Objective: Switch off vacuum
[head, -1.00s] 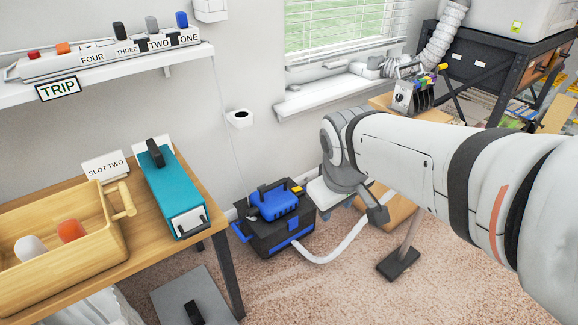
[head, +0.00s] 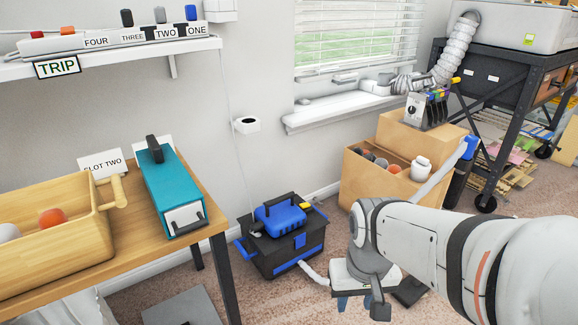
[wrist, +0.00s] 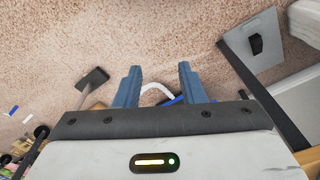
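A black and blue box-shaped machine (head: 285,255) with a blue top unit and a small yellow part (head: 305,206) stands on the carpet below the window; it looks like the vacuum. A white hose (head: 313,274) leaves its front and passes behind my arm. My gripper (wrist: 157,68) is open and empty, its two blue-grey fingers apart above the carpet. In the head view my wrist hangs to the right of the machine, apart from it. In the wrist view, the hose (wrist: 158,88) and a bit of blue show between the fingers, largely hidden by my gripper body.
A labelled strip with plugs (head: 120,40) lies on the wall shelf above a TRIP sign (head: 57,67). A wooden table (head: 205,228) holds a wooden crate (head: 60,258) and a teal box (head: 172,195). A cardboard box (head: 365,186) stands at the right. A grey plate (wrist: 262,45) lies on the floor.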

